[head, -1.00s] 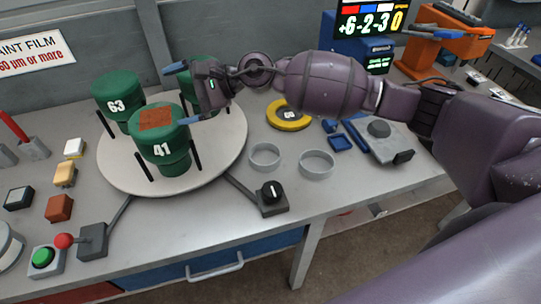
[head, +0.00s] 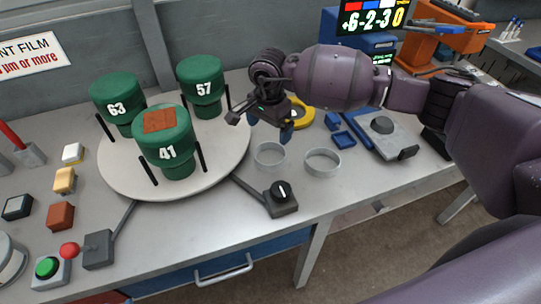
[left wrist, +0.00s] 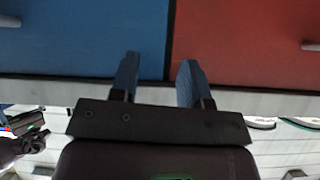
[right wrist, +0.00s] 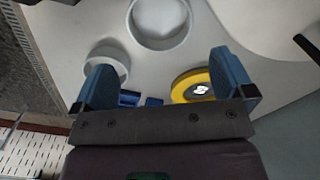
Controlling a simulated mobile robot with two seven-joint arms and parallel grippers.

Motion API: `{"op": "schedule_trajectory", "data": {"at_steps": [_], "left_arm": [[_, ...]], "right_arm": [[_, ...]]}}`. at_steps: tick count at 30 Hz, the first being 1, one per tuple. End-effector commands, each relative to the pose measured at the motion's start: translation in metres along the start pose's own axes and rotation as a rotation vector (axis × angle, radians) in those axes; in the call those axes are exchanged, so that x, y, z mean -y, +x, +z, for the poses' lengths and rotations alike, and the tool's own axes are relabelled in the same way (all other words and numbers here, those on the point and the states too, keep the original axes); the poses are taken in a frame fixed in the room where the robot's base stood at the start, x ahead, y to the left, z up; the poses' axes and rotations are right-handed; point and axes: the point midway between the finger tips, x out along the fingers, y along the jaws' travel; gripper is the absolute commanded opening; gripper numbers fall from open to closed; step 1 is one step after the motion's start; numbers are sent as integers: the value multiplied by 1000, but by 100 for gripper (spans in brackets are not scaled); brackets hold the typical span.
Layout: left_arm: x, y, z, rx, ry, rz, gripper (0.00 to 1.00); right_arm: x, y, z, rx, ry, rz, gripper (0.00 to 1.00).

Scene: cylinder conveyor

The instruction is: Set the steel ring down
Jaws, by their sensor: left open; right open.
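Two grey open rings stand on the bench right of the turntable: a left ring (head: 270,155) and a right ring (head: 322,162). I cannot tell by look which is the steel ring. My right gripper (head: 262,122) is open and empty, tipped downward just behind the left ring. In the right wrist view, its spread fingers (right wrist: 165,75) have a larger-looking ring (right wrist: 160,22) ahead of them and another ring (right wrist: 106,62) near one finger. My left gripper (left wrist: 158,72) is open and empty in front of blue and red drawer fronts.
A round white turntable (head: 125,185) carries green canisters 63 (head: 117,98), 41 (head: 165,150) and 57 (head: 205,85). A black knob box (head: 281,197) stands in front of the rings. A yellow ring-shaped weight (head: 303,113) and a blue tray (head: 344,140) lie behind.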

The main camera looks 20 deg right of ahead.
Motion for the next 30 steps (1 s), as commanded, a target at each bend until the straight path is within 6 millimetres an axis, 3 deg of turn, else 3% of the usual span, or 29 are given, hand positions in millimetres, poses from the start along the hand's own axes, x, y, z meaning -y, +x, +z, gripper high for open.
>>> {"op": "schedule_trajectory", "data": {"at_steps": [9, 17, 24, 30], "left_arm": [[0, 2, -3, -6, 1, 1, 43], [0, 2, -6, -10, 1, 1, 43], [0, 0, -8, -11, 1, 1, 43], [0, 0, -7, -8, 0, 0, 43]], "right_arm": [[0, 42, 1, 4, -1, 1, 100], [-1, 63, -2, 4, -1, 0, 100], [-1, 95, -5, 5, -1, -1, 100], [-1, 104, -5, 4, -3, -2, 100]]}}
